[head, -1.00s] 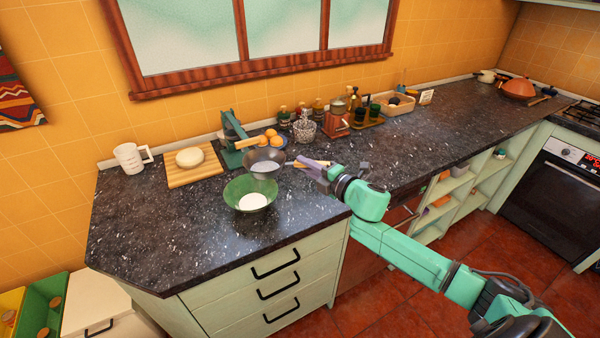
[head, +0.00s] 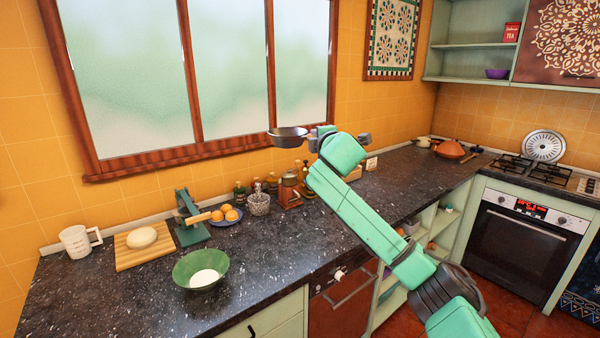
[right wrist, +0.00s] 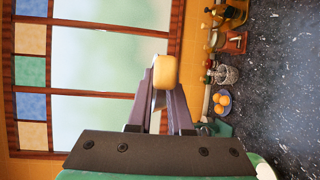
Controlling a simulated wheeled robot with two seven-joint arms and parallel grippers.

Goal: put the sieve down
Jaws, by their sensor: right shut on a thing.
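The sieve (head: 288,138), a dark round bowl, is held high above the counter, in front of the window's lower right part in the head view. My right gripper (head: 322,140) is to the right of it, shut on its handle, partly hidden by my own wrist. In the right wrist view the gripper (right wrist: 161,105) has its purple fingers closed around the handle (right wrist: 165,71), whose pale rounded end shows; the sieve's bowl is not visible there. My left gripper is not in view.
On the dark speckled counter (head: 120,290) stand a green bowl (head: 190,272) with white contents, a board (head: 145,254) with dough, a measuring cup (head: 78,241), a green press (head: 190,228) and a plate of oranges (head: 226,212). Counter around the green bowl is clear.

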